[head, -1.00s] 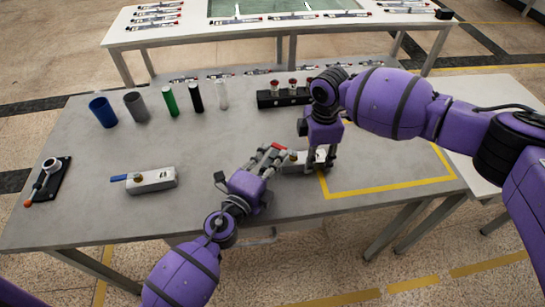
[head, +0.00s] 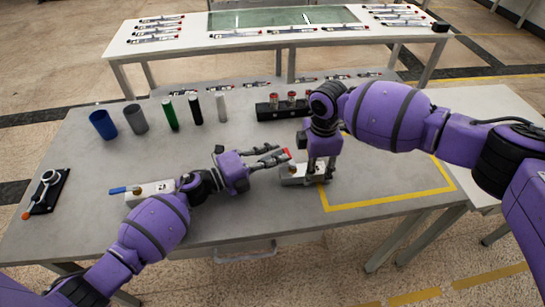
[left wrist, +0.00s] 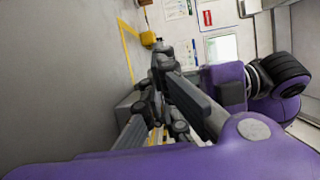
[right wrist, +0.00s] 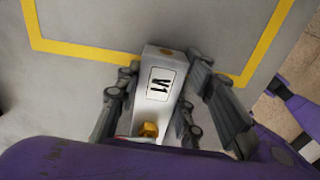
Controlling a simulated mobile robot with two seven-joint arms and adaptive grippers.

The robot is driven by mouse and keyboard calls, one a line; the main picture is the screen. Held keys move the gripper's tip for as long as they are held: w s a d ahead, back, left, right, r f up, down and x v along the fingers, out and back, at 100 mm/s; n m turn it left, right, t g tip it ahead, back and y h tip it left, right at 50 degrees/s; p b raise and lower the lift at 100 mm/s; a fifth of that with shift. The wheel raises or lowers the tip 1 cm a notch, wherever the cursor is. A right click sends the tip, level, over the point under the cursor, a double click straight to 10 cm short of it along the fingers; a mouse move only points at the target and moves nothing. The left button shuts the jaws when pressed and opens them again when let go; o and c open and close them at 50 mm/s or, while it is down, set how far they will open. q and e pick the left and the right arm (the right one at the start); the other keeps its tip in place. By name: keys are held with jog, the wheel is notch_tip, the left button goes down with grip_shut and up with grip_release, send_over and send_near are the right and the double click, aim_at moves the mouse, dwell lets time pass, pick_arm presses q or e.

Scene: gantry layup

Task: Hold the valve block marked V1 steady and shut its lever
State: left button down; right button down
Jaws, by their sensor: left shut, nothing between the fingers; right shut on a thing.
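The valve block marked V1 (head: 292,176) is a pale block lying on the table, left of the yellow outline. Its V1 label and brass stem (right wrist: 148,130) show in the right wrist view. My right gripper (right wrist: 160,95) is shut on the block from above, one finger on each side. The red lever end (head: 287,153) shows at the block's left end, beside my left fingertips. My left gripper (head: 278,157) is shut and empty, pointing right. Whether it touches the lever I cannot tell. The lever's exact angle is partly hidden by the fingers.
Another valve block with a blue lever (head: 118,190) lies left, partly behind my left arm. A black plate with an orange-tipped handle (head: 48,191) is far left. Several cylinders and a black rack (head: 270,111) stand behind. The yellow-outlined area (head: 390,199) looks clear.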

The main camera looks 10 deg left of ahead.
pick_arm(q)
jog(key=shift+w+d, duration=0.15)
jog(key=shift+w, duration=0.15)
pick_arm(e)
jog(key=shift+a, duration=0.1)
dwell(0.4)
pick_arm(q)
jog(key=v, duration=1.2)
pick_arm(e)
jog(key=c, duration=1.1)
grip_release()
